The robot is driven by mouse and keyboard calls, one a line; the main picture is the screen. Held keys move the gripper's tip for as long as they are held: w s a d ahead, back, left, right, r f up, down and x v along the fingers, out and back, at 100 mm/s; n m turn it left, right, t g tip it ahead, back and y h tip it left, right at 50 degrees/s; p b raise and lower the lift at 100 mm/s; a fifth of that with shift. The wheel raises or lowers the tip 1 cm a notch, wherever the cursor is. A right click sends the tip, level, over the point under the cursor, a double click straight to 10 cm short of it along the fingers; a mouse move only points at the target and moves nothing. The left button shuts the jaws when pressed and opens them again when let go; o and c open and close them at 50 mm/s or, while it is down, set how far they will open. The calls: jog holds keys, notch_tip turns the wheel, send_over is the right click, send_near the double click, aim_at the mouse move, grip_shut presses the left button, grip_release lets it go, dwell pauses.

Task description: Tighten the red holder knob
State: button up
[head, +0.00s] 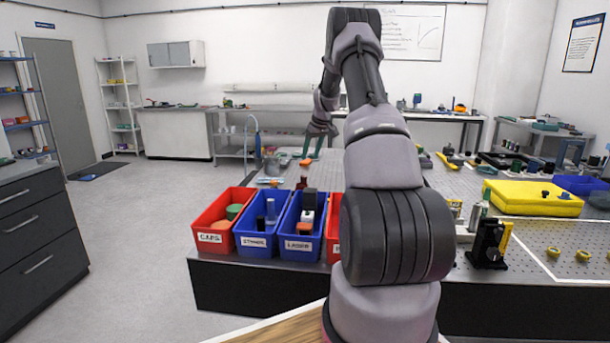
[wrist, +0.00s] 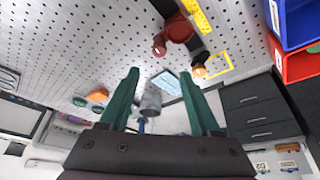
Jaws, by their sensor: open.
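In the wrist view a red holder (wrist: 180,28) stands on the perforated table top, against a black bar. A small round red knob (wrist: 159,47) sticks out at its left end. My gripper (wrist: 159,72) has two green fingers spread apart with nothing held between them; the knob lies beyond the fingertips, not touched. In the head view my gripper (head: 313,156) hangs over the far left part of the table. A small dark red piece (head: 303,182) below it is probably the holder; its knob is too small to make out there.
An orange-tipped part (wrist: 199,71) stands near the holder, beside a yellow square outline. A grey cylinder (wrist: 151,100) shows between the fingers. Red and blue bins (head: 263,243) line the table's near left edge. A yellow case (head: 530,197) lies at right.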

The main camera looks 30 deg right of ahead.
aim_at(304, 177)
jog(key=x, duration=1.1)
jog(key=shift+s, duration=0.1)
grip_shut()
